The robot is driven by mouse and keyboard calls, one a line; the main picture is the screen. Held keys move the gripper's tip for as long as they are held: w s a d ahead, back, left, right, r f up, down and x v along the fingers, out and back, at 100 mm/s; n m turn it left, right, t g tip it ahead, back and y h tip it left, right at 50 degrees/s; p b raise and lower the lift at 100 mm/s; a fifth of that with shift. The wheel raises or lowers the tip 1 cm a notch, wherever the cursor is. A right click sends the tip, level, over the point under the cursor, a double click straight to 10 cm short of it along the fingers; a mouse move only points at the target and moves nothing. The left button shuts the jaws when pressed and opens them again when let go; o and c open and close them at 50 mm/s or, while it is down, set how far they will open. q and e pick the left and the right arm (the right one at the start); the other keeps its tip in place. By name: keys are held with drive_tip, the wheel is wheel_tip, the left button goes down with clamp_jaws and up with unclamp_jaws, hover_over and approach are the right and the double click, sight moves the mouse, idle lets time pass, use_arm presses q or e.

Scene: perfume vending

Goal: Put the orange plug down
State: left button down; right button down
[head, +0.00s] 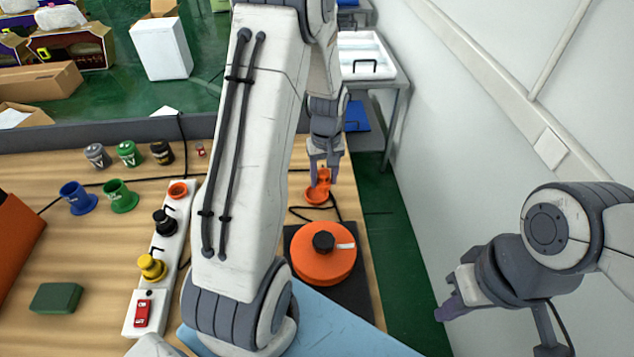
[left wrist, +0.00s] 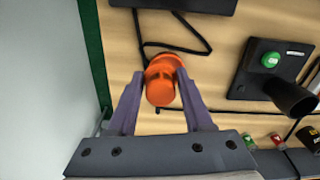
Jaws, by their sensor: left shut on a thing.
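The orange plug (head: 317,195) is between the fingers of my left gripper (head: 324,168), at the right edge of the wooden table behind the orange disc. In the left wrist view the orange plug (left wrist: 161,82) sits between the two purple fingertips of my left gripper (left wrist: 160,85), which is shut on it. The plug is low over the wood; I cannot tell whether it touches. My right gripper (head: 452,308) hangs off the table at the right, apart from everything; its finger gap cannot be made out.
A white power strip (head: 143,298) holds a black plug (head: 164,222) and a yellow plug (head: 152,267); its orange socket (head: 178,190) is empty. A blue plug (head: 78,198) and green plug (head: 120,196) stand left. An orange disc (head: 323,252) lies nearby. A white wall (head: 520,90) is right.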

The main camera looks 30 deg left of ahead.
use_arm(q)
drive_tip(key=a+f, duration=0.1)
drive_tip(key=w+a, duration=0.1)
drive_tip(key=shift+a+f, duration=0.35)
drive_tip(key=shift+f, duration=0.05)
wheel_tip(320, 180, down, 3)
drive_tip(key=shift+f+p, duration=0.1)
drive_tip(key=shift+p, duration=0.7)
drive_tip(key=shift+f, duration=0.4)
drive_tip(key=shift+f, duration=0.1)
drive_tip(key=shift+c, duration=1.5)
unclamp_jaws()
